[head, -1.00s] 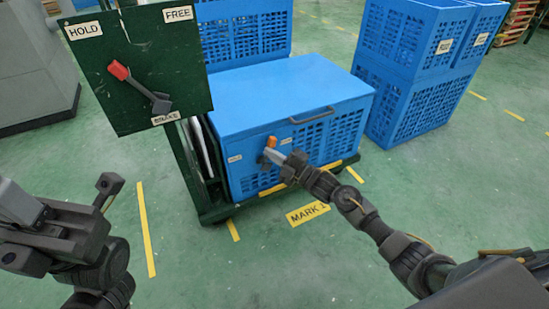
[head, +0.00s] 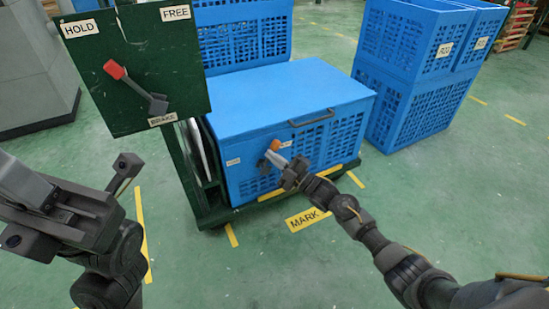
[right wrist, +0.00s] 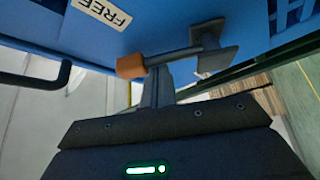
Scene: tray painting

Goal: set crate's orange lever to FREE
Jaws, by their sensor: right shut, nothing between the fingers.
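The crate's lever has an orange tip (head: 275,145) and stands on the front face of the blue lidded crate (head: 285,92), pointing up and slightly right from its pivot. In the right wrist view, its orange tip (right wrist: 131,66) lies on the left, with its grey arm running right to a square pivot plate. The FREE label (right wrist: 98,10) is just beyond the tip. My right gripper (head: 281,161) is shut and empty; its fingers (right wrist: 158,85) are right by the lever arm; contact is unclear. My left gripper (head: 22,180) is at the left edge, away from the crate.
A green board (head: 150,45) with a red-tipped lever and HOLD, FREE and BRAKE labels stands left of the crate. The crate sits on a green cart (head: 215,212). Blue crates (head: 405,105) are stacked to the right. The floor in front is clear, with yellow markings.

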